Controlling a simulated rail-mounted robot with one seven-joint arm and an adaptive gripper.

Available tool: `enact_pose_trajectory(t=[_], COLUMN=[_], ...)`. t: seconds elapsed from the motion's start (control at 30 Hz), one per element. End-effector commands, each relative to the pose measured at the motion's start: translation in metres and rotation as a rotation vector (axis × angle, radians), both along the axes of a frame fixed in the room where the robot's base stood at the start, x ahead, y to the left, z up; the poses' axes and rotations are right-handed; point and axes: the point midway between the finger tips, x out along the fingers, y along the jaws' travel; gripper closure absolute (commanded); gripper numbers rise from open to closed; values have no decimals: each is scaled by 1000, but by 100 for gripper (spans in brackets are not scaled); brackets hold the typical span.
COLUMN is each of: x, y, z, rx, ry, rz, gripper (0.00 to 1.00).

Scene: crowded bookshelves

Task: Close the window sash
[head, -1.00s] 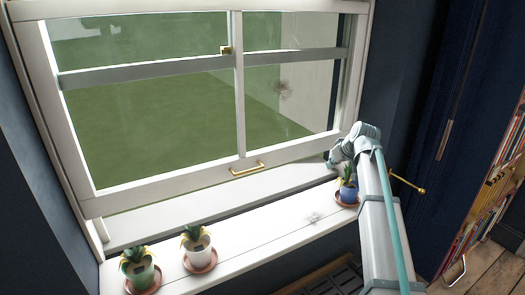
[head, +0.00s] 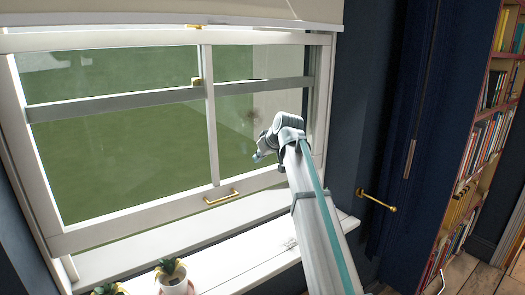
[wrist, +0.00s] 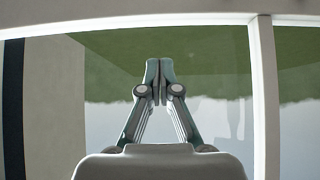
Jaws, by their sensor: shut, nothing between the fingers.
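The white window sash (head: 130,222) stands raised, with a gap between its bottom rail and the white sill (head: 225,272). A brass handle (head: 221,197) sits on the bottom rail. A brass catch (head: 196,81) is higher up, near the middle bar. My gripper (head: 262,148) is in front of the right-hand pane, above and right of the handle, apart from it. In the wrist view my gripper (wrist: 155,80) is shut and empty, with its fingertips together. Glass and a white upright bar (wrist: 264,95) lie beyond it. Whether it touches the glass cannot be told.
A potted plant (head: 172,275) stands on the sill at lower left, with another pot (head: 108,289) partly cut off. A brass wall hook (head: 377,200) juts out right of the window. Bookshelves (head: 490,140) fill the far right.

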Motion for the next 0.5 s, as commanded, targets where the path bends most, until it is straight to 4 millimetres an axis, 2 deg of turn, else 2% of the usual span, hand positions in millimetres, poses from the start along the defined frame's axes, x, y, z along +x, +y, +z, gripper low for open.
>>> enact_pose_trajectory(t=[0.2, 0.33, 0.5], x=[24, 21, 21], y=[17, 15, 15], z=[-28, -47, -61], rx=[-1, -1, -1], ry=[2, 2, 1], rz=[1, -1, 0], gripper=[100, 100, 100])
